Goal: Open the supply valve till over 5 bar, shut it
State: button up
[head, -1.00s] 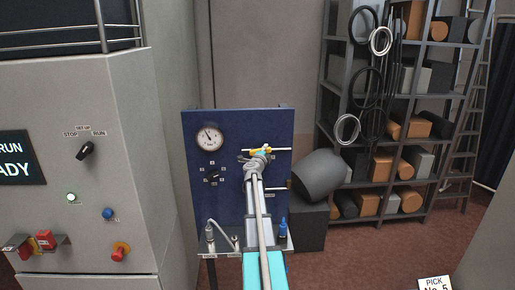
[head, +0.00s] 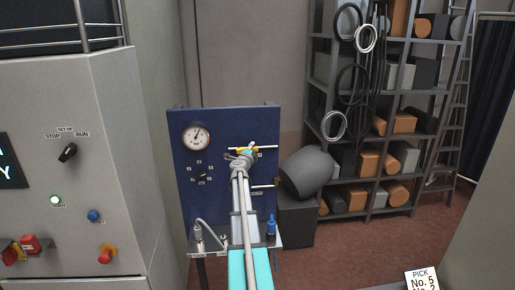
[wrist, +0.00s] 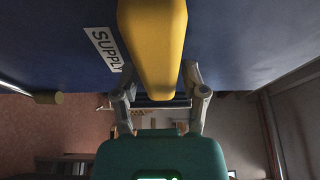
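The supply valve's yellow handle (wrist: 153,45) fills the upper middle of the wrist view, with a "SUPPLY" label (wrist: 107,50) on the blue panel beside it. My gripper (wrist: 160,78) has one finger on each side of the handle, seemingly closed against it. In the head view my gripper (head: 243,158) is at the panel's upper right, and little of the yellow handle (head: 246,150) shows past it. The round white gauge (head: 196,136) is at the panel's upper left. Its needle points up and slightly right; its numbers are too small to read.
A dark selector knob (head: 202,174) sits below the gauge on the blue panel (head: 215,212). A ledge below carries a hose and a blue fitting (head: 271,224). A grey cabinet (head: 110,130) stands left. A grey drum (head: 306,172) and loaded shelves stand right.

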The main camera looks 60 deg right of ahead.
jog(key=shift+o, duration=0.2)
jog(key=v, duration=0.7)
jog(key=shift+a, duration=0.25)
jog(key=shift+s, duration=0.2)
dwell(0.7)
